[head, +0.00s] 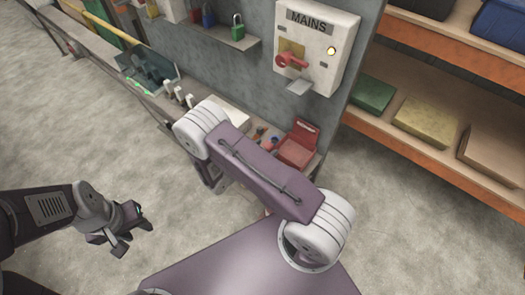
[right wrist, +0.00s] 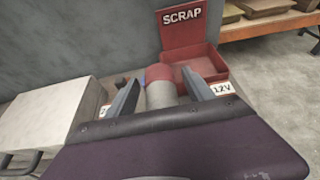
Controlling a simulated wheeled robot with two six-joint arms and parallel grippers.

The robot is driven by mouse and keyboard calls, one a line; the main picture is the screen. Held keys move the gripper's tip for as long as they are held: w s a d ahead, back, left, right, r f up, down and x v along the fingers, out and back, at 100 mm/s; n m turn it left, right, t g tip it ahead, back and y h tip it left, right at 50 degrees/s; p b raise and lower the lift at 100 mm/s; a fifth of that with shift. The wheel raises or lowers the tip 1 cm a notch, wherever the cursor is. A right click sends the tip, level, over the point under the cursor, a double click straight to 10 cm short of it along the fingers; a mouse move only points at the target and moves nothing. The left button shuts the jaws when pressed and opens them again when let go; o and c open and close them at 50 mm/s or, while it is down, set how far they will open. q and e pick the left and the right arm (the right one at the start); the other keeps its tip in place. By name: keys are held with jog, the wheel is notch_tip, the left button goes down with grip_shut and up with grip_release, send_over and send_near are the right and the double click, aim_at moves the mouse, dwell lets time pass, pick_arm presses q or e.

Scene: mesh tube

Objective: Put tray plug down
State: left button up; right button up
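A short cylinder with a red top and grey lower part, probably the tray plug (right wrist: 160,92), stands upright in the right wrist view. My right gripper (right wrist: 160,90) has its two fingers on either side of it, with a visible gap at each side, so it looks open around the plug. My arm hides the right fingertips in the head view. The plug's base is hidden behind the gripper body in the right wrist view. My left gripper (head: 136,232) hangs empty over the floor at the lower left, its fingers apart.
A red SCRAP bin (right wrist: 205,65) stands just behind the plug; a 12V label (right wrist: 221,89) is beside it. A pale box (right wrist: 45,115) is at left. The MAINS box (head: 312,45) is on the wall. Orange shelving (head: 430,150) stands right.

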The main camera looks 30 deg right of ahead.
grip_shut()
